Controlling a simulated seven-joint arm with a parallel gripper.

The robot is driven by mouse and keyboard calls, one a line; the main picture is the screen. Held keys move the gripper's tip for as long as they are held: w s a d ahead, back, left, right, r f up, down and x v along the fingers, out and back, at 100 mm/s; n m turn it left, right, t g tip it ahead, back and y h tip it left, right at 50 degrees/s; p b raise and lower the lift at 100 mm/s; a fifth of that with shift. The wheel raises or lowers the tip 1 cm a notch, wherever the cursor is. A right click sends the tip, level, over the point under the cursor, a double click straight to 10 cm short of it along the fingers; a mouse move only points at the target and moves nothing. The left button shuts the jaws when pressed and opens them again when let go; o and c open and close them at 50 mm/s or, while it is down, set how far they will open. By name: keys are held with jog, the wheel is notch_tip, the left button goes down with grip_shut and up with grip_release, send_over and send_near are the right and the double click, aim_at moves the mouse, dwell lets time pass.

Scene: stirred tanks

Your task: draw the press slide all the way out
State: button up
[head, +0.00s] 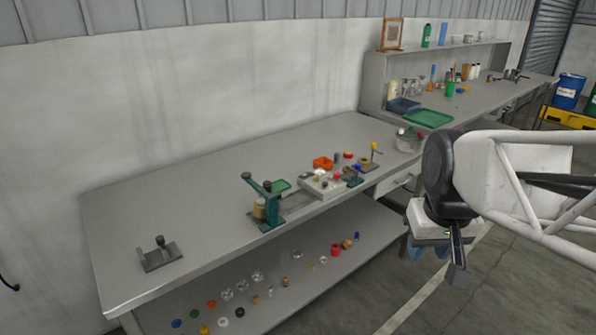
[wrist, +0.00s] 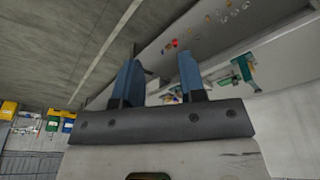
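A green press (head: 265,207) with a lever arm stands near the front edge of the grey bench, left of its middle; a tan cylinder (head: 259,208) is by its column. The press also shows small at the right of the wrist view (wrist: 241,68). My gripper (head: 428,250) is right of the bench, well apart from the press. In the wrist view its two blue fingers (wrist: 160,80) are apart with nothing between them.
A grey bracket with a knob (head: 160,255) sits at the bench's left. A metal bowl (head: 408,142) stands farther right. The bench's left part is mostly clear.

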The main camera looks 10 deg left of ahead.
jog(key=w+a+r+n, duration=0.1)
jog(key=w+a, duration=0.2)
jog(key=w, duration=0.4)
jog(key=w+a+r+n, duration=0.1)
jog(key=w+a+n, duration=0.15)
jog(key=w, duration=0.45)
jog(key=n+g, duration=0.2)
jog(key=n, duration=0.5)
send_over(278, 193)
notch_tip(278, 193, down, 16)
jog(key=shift+s+d+f, duration=0.1)
jog(key=shift+f, duration=0.1)
jog(key=shift+a+f, duration=0.15)
jog(key=shift+a, duration=0.05)
jog(key=shift+f, duration=3.9)
